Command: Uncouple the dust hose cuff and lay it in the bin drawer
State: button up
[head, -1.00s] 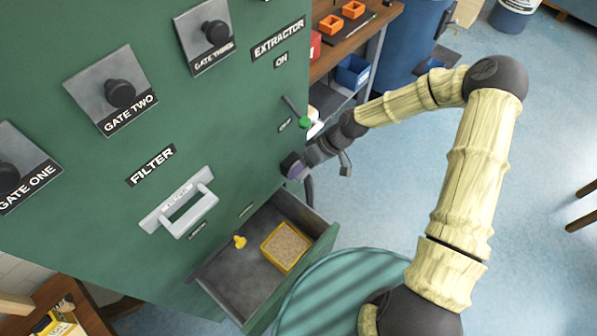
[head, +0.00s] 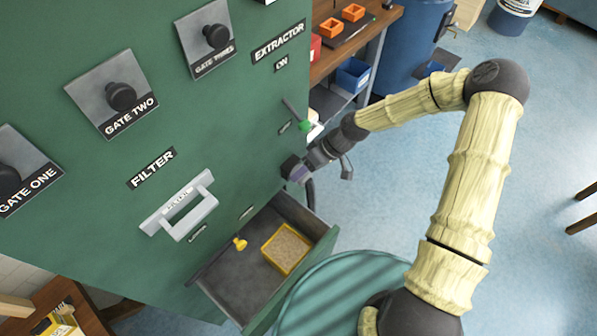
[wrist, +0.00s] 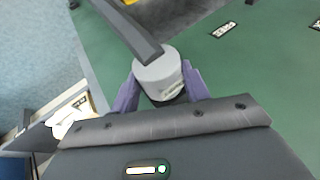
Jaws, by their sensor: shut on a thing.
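The dust hose cuff (wrist: 158,76) is a light grey cylinder in the wrist view, with a dark hose or bar running from it to the upper left. My gripper (wrist: 160,86) has its purple fingers on both sides of the cuff and is shut on it. In the head view my gripper (head: 300,173) is at the lower right of the green cabinet front, beside a dark square fitting (head: 289,163). I cannot tell whether the cuff is still joined to it. The bin drawer (head: 235,284) is pulled open below and left of my gripper.
The drawer holds a yellow box of granules (head: 286,248) and a small yellow object (head: 239,243), with bare floor around them. A green-tipped lever (head: 303,126) is just above my gripper. A round green-striped surface (head: 340,290) stands close to the drawer's right.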

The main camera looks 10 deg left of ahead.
jog(key=shift+s+d, duration=0.3)
jog(key=shift+d, duration=0.15)
dwell(0.7)
jog(key=shift+s+d+p, duration=0.3)
jog(key=shift+s+d, duration=0.1)
jog(key=shift+d, duration=0.25)
jog(key=shift+s+d+p, duration=0.25)
jog(key=shift+s+d, duration=0.1)
jog(key=shift+d, duration=0.3)
jog(key=w+d+f+m+t, duration=0.1)
jog(key=w+d+m+t, duration=0.1)
jog(key=d, duration=0.4)
jog(key=w+d+f+m+t, duration=0.2)
jog(key=d+m, duration=0.2)
jog(key=d, duration=0.2)
jog(key=w+d+f+m+t, duration=0.1)
jog(key=w+d+f+m, duration=0.1)
jog(key=d, duration=0.5)
jog(key=shift+w+d+m+t, duration=0.1)
jog(key=shift+w+m+t, duration=0.4)
jog(key=shift+m, duration=0.4)
jog(key=shift+w+d, duration=0.15)
jog(key=shift+w, duration=0.1)
